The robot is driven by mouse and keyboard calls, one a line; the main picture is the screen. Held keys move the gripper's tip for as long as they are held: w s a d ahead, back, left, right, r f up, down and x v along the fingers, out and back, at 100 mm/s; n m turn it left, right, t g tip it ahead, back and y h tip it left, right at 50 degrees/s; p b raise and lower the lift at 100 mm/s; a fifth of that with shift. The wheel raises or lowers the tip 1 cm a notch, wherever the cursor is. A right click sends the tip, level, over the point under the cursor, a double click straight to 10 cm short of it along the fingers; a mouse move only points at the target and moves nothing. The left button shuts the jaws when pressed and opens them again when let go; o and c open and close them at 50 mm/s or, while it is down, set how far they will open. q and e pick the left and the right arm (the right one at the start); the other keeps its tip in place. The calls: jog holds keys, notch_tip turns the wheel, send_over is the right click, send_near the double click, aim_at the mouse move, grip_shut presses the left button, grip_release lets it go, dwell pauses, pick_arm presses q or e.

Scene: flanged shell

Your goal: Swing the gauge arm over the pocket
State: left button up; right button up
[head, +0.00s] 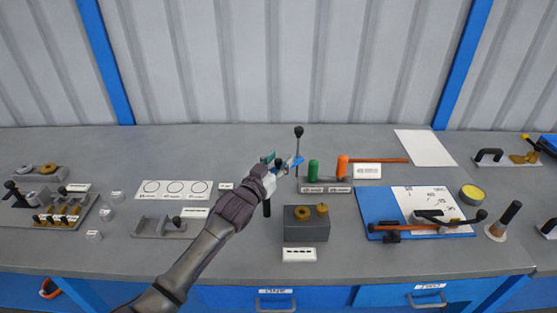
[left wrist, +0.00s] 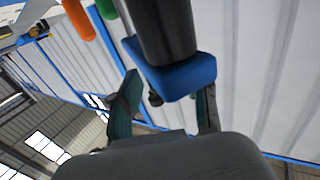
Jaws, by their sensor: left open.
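My left gripper (head: 284,163) is over the middle of the bench, its fingers apart. In the left wrist view the green-tipped fingers (left wrist: 165,104) stand either side of a blue block (left wrist: 175,75) with a thick black cylinder (left wrist: 165,30); I cannot tell whether they touch. A thin upright rod with a black ball (head: 298,132) rises beside the gripper in the head view. An orange bar with dark ends (head: 425,228) lies across a blue plate (head: 376,214) at the right; it may be the gauge arm. I cannot identify the pocket for certain. My right gripper is out of view.
A grey block (head: 306,232) with brass-coloured parts stands in front of the gripper. Green (head: 313,169) and orange (head: 342,166) upright cylinders stand right of it. A fixture with several knobs (head: 50,208) is at far left.

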pick_arm(q)
grip_shut()
dwell(0.3)
jog(key=shift+a, duration=0.15)
